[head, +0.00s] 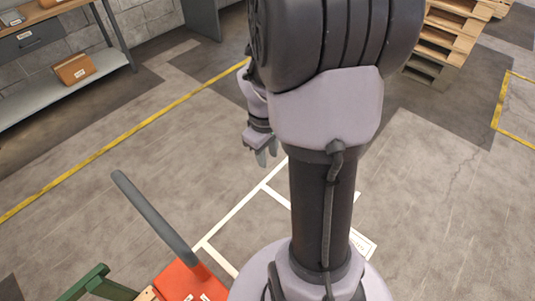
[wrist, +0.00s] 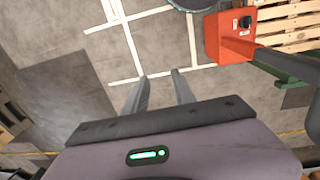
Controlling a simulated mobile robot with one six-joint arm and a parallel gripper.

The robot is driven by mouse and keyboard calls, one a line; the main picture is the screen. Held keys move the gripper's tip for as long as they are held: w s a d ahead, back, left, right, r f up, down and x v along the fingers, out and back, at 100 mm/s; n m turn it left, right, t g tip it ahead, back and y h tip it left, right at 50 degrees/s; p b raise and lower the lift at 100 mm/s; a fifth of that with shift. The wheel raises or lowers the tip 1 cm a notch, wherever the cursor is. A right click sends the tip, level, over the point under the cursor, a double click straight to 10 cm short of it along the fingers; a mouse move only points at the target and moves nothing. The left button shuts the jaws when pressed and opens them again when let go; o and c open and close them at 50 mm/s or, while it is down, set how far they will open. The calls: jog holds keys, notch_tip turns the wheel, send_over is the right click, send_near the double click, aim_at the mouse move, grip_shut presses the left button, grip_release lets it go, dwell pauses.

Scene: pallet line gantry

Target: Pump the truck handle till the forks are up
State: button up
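The truck handle (head: 155,217) is a dark grey bar that rises at a tilt from the red truck body (head: 188,281) at the bottom of the head view. In the wrist view the red truck body (wrist: 228,38) has a black knob on it, and the dark handle (wrist: 284,64) runs off to the right. My gripper (head: 266,158) hangs over the floor, right of the handle and apart from it. In the wrist view my gripper (wrist: 159,76) shows two separated fingers with only floor between them. I cannot make out the forks or their height.
A wooden pallet (wrist: 287,12) and a green beam (wrist: 290,76) are beside the truck. White lines (head: 238,208) mark the floor between handle and gripper. A shelf bench (head: 60,92) stands at the upper left, stacked pallets (head: 445,35) at the upper right. The right floor is clear.

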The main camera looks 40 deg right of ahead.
grip_shut()
dwell(1.1)
jog(key=shift+o, duration=2.4)
grip_release()
notch_tip(320, 180, up, 18)
jog(key=a+p, duration=0.1)
jog(key=p, duration=0.7)
jog(key=shift+a+f, duration=0.15)
jog(key=shift+f, duration=0.1)
